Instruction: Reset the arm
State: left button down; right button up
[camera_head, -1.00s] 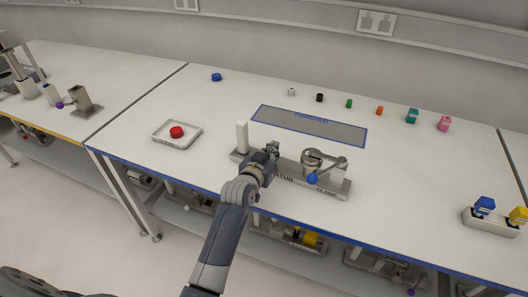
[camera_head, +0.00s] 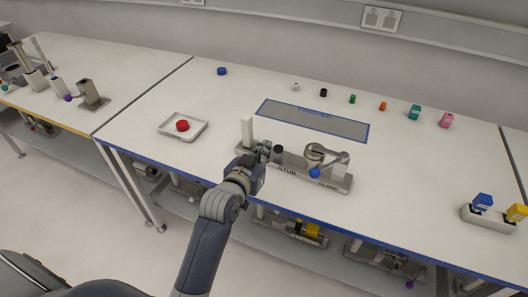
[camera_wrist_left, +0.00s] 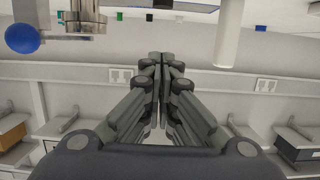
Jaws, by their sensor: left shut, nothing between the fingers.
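My left gripper (camera_head: 265,149) is at the near side of the grey fixture (camera_head: 343,184) labelled STUB and CLAMP, between its white post (camera_head: 246,131) and a dark round stub (camera_head: 277,149). In the left wrist view my left gripper (camera_wrist_left: 165,60) has its fingers together with nothing between them. The fixture's metal clamp (camera_head: 316,152) has a lever with a blue ball knob (camera_head: 314,172). That knob also shows at the upper left of the left wrist view (camera_wrist_left: 22,38). My right gripper is out of view.
A white tray (camera_head: 165,129) with a red round piece (camera_head: 182,125) lies left of the fixture. A grey marked panel (camera_head: 315,117) lies behind it, with several small coloured parts along the back. A holder with blue and yellow blocks (camera_head: 490,220) stands at right.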

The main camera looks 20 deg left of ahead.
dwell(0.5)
pick_arm(q)
jog(key=s+f+m+g, duration=0.1)
jog(key=s+f+g, duration=0.35)
jog(key=s, duration=0.65)
jog(key=s+f+g, duration=0.4)
jog(key=s+f, duration=0.1)
jog(key=s, duration=0.5)
jog(key=s+f+m+g, duration=0.1)
jog(key=s+f+g, duration=0.35)
jog(key=s, duration=0.65)
jog(key=s+a+f+x, duration=0.1)
jog(key=s+x, duration=0.2)
jog(key=x, duration=0.9)
jog(key=s+x, duration=0.2)
jog(key=x, duration=1.1)
jog(key=s+a+f+g, duration=0.1)
jog(key=s+a+f, duration=0.2)
jog(key=s+f, duration=1.4)
jog(key=shift+s+y, duration=0.3)
jog(key=shift+s, duration=0.2)
jog(key=shift+f, duration=0.15)
